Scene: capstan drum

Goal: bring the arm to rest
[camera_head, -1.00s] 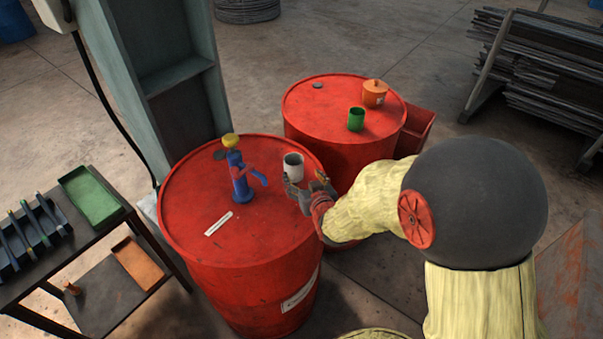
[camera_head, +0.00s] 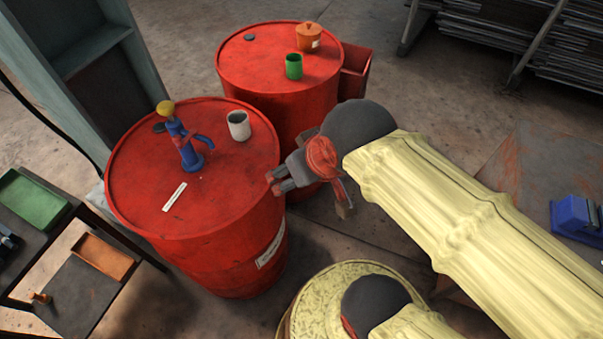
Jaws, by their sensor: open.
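My gripper (camera_head: 308,195) is open and empty. It hangs beside the right rim of the front red drum (camera_head: 225,195), clear of the things on top. My yellow-sleeved arm reaches in from the lower right. A white cup (camera_head: 238,125) stands upright on the front drum near its far right edge, apart from the gripper. A blue pump-like tool with a yellow top (camera_head: 182,140) stands on the same drum, with a white strip (camera_head: 174,197) lying in front of it.
A second red drum (camera_head: 270,80) behind holds a green cup (camera_head: 294,66) and an orange lidded pot (camera_head: 308,38). A dark table with a green tray (camera_head: 32,200) and an orange tray (camera_head: 103,256) stands left. A blue object (camera_head: 576,217) lies right. A grey column rises behind left.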

